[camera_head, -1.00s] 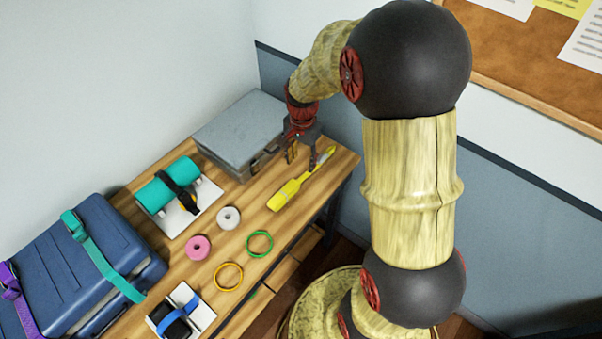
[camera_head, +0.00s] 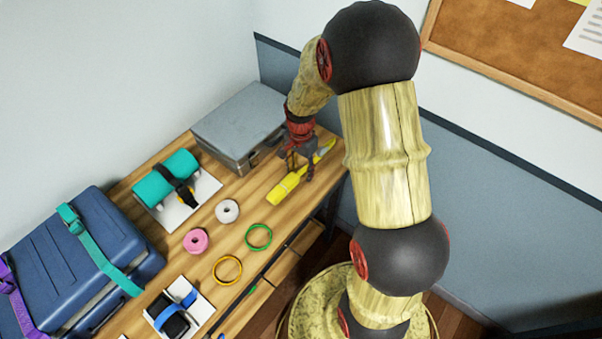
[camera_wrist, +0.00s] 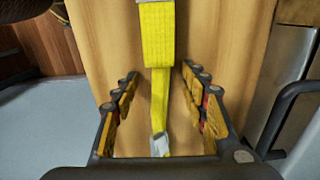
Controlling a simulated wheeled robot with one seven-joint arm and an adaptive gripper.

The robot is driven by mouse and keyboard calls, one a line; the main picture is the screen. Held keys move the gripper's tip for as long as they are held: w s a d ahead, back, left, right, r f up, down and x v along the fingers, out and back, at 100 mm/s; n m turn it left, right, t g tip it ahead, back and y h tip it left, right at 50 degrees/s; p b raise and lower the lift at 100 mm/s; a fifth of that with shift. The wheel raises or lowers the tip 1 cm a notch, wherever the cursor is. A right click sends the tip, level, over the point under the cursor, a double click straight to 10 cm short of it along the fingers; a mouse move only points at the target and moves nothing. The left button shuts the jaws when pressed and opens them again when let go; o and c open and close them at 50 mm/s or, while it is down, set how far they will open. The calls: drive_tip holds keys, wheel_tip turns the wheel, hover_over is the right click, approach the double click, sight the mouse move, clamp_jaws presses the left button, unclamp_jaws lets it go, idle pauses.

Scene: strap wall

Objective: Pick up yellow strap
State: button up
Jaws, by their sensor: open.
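The yellow strap (camera_head: 287,187) lies on the wooden workbench, long and narrow, near the bench's right edge. In the wrist view the yellow strap (camera_wrist: 158,40) runs from the top edge down between my fingers, with a grey metal piece near its lower end. My gripper (camera_head: 301,172) is over the strap's far half and hides part of it. In the wrist view my gripper (camera_wrist: 158,88) is open, one finger on each side of the strap, with gaps on both sides. I cannot tell how high the fingertips are above the bench.
A grey metal case (camera_head: 238,125) stands just left of my gripper. A white tape roll (camera_head: 227,211), a pink roll (camera_head: 196,240), a green ring (camera_head: 258,236) and a yellow ring (camera_head: 227,269) lie nearer. A blue suitcase (camera_head: 50,250) is at left.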

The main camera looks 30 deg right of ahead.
drive_tip(key=shift+r, duration=0.1)
drive_tip(key=shift+c, duration=0.3)
clamp_jaws()
